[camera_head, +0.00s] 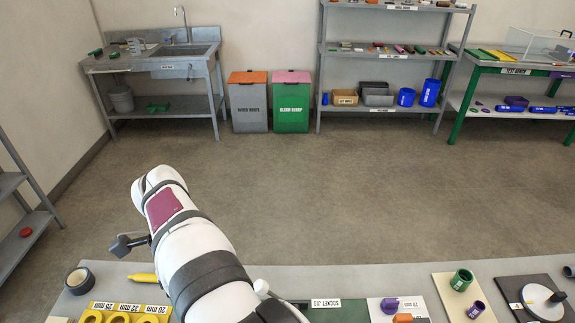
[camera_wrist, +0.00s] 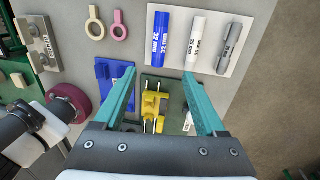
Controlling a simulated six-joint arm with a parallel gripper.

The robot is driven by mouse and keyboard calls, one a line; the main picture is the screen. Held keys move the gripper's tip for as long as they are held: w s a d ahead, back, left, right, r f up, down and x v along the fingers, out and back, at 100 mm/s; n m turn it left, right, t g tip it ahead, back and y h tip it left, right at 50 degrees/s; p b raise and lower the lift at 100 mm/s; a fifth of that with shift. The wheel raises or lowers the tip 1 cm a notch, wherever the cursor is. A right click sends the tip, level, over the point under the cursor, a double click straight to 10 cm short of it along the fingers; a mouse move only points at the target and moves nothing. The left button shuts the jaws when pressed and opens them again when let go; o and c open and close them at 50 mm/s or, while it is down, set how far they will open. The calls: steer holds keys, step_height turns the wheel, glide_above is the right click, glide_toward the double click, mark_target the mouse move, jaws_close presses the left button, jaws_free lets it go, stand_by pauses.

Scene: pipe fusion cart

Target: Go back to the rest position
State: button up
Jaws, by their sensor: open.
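My gripper (camera_wrist: 160,72) shows in the wrist view with its two teal fingers spread wide apart. Nothing is between them. Below and between the fingers lies a yellow fixture (camera_wrist: 153,107) with metal rods on a dark green plate; it appears apart from the fingers. In the head view my white arm rises from the bottom over the near bench, and my fingers cannot be made out there.
The wrist view shows a blue block (camera_wrist: 104,70), a white board (camera_wrist: 233,64) with blue, white and grey cylinders, and two rings. In the head view, the near bench holds a tape roll (camera_head: 78,280) and yellow holder (camera_head: 125,315). The floor (camera_head: 350,200) beyond is clear.

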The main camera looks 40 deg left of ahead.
steer(key=w+d+r+n+y, duration=0.1)
steer(key=w+d+r, duration=0.2)
steer(key=w+d, duration=0.5)
steer(key=w+d+r, duration=0.3)
steer(key=w+d, duration=0.3)
steer(key=d, duration=0.4)
steer(key=s+d+n+y, duration=0.1)
steer(key=s+d, duration=0.1)
steer(key=d, duration=1.3)
steer(key=s+d+f+n+t+y, duration=0.1)
steer(key=s+d+f, duration=0.1)
steer(key=s+d, duration=0.4)
steer(key=shift+d+f, duration=0.4)
steer(key=shift+d, duration=0.4)
